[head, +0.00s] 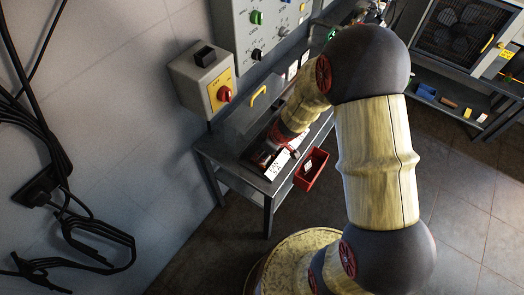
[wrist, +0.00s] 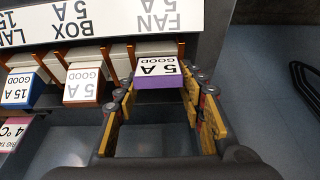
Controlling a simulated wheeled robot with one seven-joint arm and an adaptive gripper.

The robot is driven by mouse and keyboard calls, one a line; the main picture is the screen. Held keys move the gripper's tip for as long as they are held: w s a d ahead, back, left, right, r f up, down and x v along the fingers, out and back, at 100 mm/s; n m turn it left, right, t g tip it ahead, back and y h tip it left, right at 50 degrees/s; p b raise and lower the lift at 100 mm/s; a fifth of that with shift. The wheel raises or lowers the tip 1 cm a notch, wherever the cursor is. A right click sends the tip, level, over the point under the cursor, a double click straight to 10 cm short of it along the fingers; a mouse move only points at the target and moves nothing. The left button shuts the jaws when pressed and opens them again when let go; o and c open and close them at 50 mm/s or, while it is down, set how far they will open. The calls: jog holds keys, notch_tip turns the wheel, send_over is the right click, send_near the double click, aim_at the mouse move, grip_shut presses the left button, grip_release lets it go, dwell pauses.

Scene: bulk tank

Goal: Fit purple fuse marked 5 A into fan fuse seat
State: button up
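The purple fuse (wrist: 160,82), with a white 5 A label on top, is between the fingertips of my gripper (wrist: 160,92) in the wrist view. The fingers look closed on its two sides. It is at the fan fuse seat (wrist: 160,50), a pale block with orange clips below the FAN 5 A label (wrist: 156,16). The fuse looks nearer the camera than its neighbours; I cannot tell how deep it sits in the clips. In the head view my gripper (head: 283,143) is over the bench, with the fuse too small to make out.
To the left in the wrist view, a brown 5 A fuse (wrist: 84,88) and a blue 15 A fuse (wrist: 24,88) sit in neighbouring seats. In the head view, a red bin (head: 311,172) hangs at the bench's front edge. A grey switch box (head: 200,78) is on the wall.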

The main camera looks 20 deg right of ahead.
jog(key=shift+o, duration=1.4)
jog(key=shift+w+r, duration=0.2)
jog(key=shift+r, duration=0.1)
jog(key=shift+r, duration=0.1)
